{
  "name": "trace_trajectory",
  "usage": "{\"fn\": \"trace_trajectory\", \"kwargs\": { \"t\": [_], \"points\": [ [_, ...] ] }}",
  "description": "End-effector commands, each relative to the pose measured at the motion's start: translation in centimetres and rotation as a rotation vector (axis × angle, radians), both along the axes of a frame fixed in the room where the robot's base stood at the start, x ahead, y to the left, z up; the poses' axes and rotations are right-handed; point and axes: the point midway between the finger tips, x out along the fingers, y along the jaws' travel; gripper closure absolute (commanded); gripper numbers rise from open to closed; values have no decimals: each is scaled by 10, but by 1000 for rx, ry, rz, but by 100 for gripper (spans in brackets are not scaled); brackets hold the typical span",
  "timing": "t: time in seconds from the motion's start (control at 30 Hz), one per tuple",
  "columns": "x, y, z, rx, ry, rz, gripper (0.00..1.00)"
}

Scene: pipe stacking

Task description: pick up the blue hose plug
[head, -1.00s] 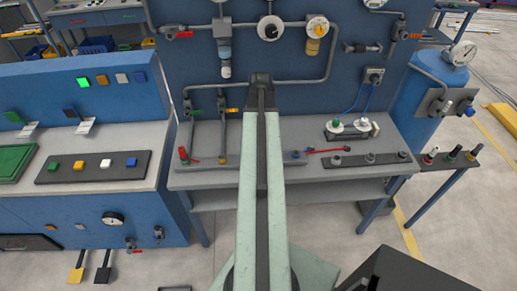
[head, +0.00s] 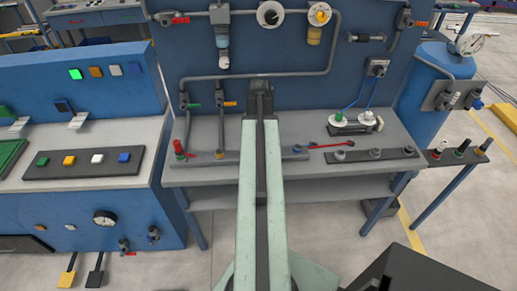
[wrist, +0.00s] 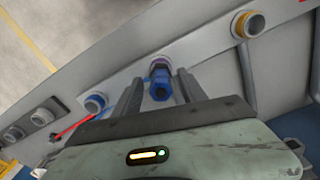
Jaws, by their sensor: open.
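The blue hose plug (wrist: 161,82) shows in the wrist view, with a bright blue hex end towards the camera and a darker, purple-ringed part behind. My gripper (wrist: 157,92) is open, with one dark finger on each side of the plug. I cannot tell whether either finger touches it; gaps seem to show on both sides. In the head view my arm stretches over the bench (head: 385,138) and hides the plug and the fingers.
In the wrist view a fitting with a blue ring (wrist: 95,102) is at left and a yellow-ringed pipe end (wrist: 247,25) at upper right. A red-handled tool (head: 330,145) lies on the bench. A pipework panel (head: 290,55) stands behind.

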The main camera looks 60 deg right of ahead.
Motion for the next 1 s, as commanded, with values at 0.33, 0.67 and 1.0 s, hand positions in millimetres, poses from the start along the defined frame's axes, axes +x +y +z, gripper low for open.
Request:
{"fn": "trace_trajectory", "kwargs": {
  "t": [0.33, 0.67, 1.0],
  "points": [
    [0, 0, 1, 0, 0, 1, 100],
    [1, 1, 1, 0, 0, 1, 100],
    [1, 1, 1, 0, 0, 2, 100]
  ]
}}
